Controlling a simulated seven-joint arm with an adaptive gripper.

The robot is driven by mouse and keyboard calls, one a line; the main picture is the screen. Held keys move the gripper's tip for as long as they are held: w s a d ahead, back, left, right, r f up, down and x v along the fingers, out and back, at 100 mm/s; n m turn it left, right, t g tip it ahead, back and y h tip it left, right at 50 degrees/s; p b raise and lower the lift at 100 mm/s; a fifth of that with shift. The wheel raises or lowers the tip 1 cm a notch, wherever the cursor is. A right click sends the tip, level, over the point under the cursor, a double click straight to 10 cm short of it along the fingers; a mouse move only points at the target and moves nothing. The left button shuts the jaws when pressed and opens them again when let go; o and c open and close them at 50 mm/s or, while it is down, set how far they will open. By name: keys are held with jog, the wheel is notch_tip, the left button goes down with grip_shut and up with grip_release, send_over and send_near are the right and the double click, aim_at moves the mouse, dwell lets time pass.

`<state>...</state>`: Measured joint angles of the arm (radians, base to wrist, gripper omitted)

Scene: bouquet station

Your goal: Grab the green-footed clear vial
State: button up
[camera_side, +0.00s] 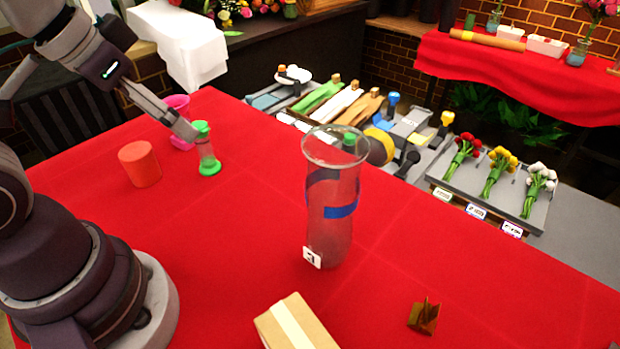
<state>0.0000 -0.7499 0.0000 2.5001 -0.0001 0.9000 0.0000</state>
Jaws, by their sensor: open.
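The clear vial (206,150) stands upright on the red table, with a green foot below and a green top above. My gripper (190,130) reaches down from the upper left. Its fingertips are at the vial's upper part, just under the green top. The jaws are open, and one finger hides the other, so I cannot tell whether they are around the vial or beside it, or touching it.
A pink cup (180,106) stands close behind the vial. An orange-red cylinder (139,164) is to its left. A tall clear vase (333,205) stands to the right, and a cardboard box (295,325) lies in front. Red cloth between vial and vase is clear.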

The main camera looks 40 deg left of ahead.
jog(key=n+g, duration=0.6)
jog(key=n, duration=1.3)
send_near(202, 141)
jog(key=shift+w+a+f, duration=0.2)
jog(key=shift+a+f, duration=0.05)
jog(key=shift+n, duration=0.3)
jog(key=f, duration=1)
jog(key=shift+a+f, duration=0.3)
jog(key=shift+a, duration=0.1)
grip_shut()
